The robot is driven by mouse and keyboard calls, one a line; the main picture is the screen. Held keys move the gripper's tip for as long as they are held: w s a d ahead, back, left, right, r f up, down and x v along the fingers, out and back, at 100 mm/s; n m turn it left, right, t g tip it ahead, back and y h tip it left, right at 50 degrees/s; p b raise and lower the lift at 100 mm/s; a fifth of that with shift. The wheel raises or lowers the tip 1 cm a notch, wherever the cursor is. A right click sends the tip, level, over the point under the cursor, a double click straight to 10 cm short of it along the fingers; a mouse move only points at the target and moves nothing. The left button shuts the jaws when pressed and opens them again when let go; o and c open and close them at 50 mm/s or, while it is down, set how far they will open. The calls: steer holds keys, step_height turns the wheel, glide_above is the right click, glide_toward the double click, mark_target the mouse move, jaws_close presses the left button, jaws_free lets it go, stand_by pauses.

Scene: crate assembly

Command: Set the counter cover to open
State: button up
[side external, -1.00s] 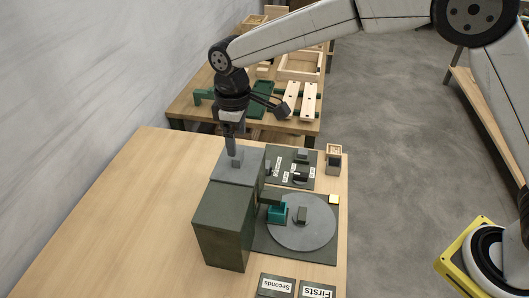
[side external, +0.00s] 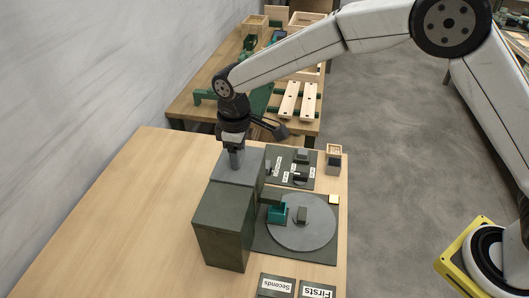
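A dark green box-shaped housing (side external: 222,232) stands on the wooden table. A flat grey plate (side external: 224,174), which looks like the counter cover, lies over the far part of its top. The near part of the top is bare dark green. My gripper (side external: 236,164) points down at the plate, its fingertips at the small grey knob on it. The fingers hide most of the knob. I cannot tell whether they are closed on it.
Right of the housing are a grey round turntable (side external: 310,235), a teal open box (side external: 277,214) and a panel with labelled switches (side external: 290,165). Labels Seconds (side external: 276,286) and Firsts (side external: 317,291) lie in front. The table's left side (side external: 130,215) is clear.

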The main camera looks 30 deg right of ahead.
mark_target(223, 206)
jaws_close()
steer(key=s+a, duration=0.8)
steer(key=shift+s+a, duration=0.25)
steer(key=shift+a, duration=0.05)
steer(key=o, duration=0.9)
jaws_free()
steer(key=shift+r, duration=0.1)
steer(key=shift+r, duration=3.9)
